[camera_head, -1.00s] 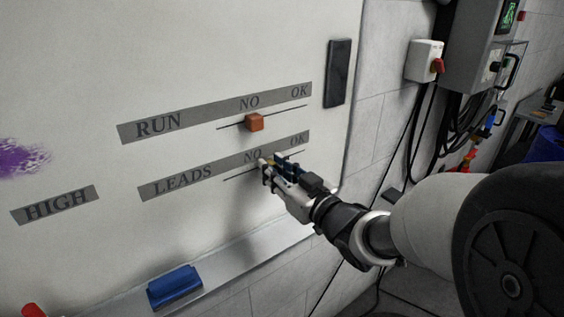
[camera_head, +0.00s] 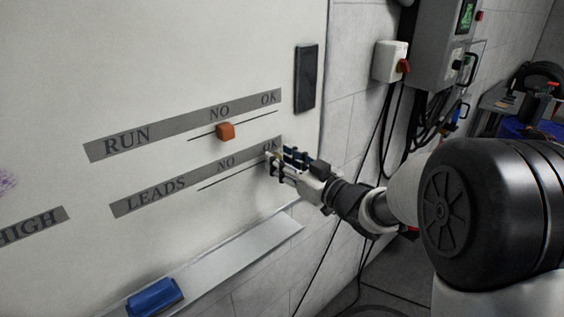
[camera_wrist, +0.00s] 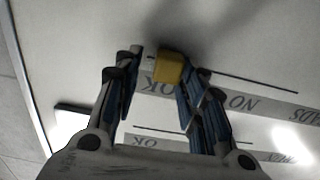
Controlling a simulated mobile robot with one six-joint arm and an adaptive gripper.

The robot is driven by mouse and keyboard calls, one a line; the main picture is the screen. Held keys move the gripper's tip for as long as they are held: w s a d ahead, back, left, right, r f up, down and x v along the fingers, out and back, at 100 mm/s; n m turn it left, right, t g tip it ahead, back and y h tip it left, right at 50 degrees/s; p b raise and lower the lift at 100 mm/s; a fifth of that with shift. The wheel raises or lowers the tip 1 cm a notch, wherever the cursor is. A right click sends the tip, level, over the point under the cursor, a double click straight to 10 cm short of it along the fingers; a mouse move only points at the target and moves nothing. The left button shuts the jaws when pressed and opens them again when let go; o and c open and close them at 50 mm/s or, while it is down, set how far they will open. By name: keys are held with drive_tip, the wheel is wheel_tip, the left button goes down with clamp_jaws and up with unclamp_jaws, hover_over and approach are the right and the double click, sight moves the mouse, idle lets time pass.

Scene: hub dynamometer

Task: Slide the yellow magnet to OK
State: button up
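The yellow magnet (camera_wrist: 167,68) is on the whiteboard between the fingers of my gripper (camera_wrist: 163,62) in the wrist view. It appears to touch the right finger, with a small gap to the left finger. My gripper also shows in the head view (camera_head: 274,158), at the OK end of the LEADS strip (camera_head: 155,196). There it mostly hides the magnet and partly covers the OK word. The thin slide line (camera_head: 235,176) runs from the gripper back to the left under NO. The fingers are apart, not clamped on the magnet.
An orange magnet (camera_head: 226,131) sits on the RUN line above, near NO. A dark rectangular block (camera_head: 306,78) is on the board's right edge. A blue eraser (camera_head: 155,297) lies on the tray (camera_head: 230,252) below. A switch box (camera_head: 388,62) and cables are on the wall to the right.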

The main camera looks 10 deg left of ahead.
drive_tip(key=shift+o, duration=0.4)
drive_tip(key=shift+s, duration=0.1)
drive_tip(key=v, duration=1.2)
drive_tip(key=w+d+r+m+t+h, duration=0.15)
drive_tip(key=d+m+h, duration=0.25)
drive_tip(key=d+h, duration=0.5)
drive_tip(key=s+d+f+m+g+h, duration=0.1)
drive_tip(key=s+d+m+g+h, duration=0.1)
drive_tip(key=s, duration=0.7)
drive_tip(key=s+d+f+m+g+h, duration=0.2)
drive_tip(key=s+d, duration=0.4)
drive_tip(key=s, duration=0.3)
drive_tip(key=shift+s+f+m+g+h, duration=0.15)
drive_tip(key=shift+f+m+g+h, duration=0.25)
drive_tip(key=shift+m+h, duration=0.45)
drive_tip(key=s+a+f+g, duration=0.1)
drive_tip(key=s, duration=0.3)
drive_tip(key=s+a+f+g, duration=0.1)
drive_tip(key=s, duration=0.3)
drive_tip(key=s+a+f+g+y, duration=0.1)
drive_tip(key=s+g, duration=0.1)
drive_tip(key=s, duration=0.2)
drive_tip(key=shift+s+a+f, duration=0.15)
drive_tip(key=shift+a+f, duration=0.05)
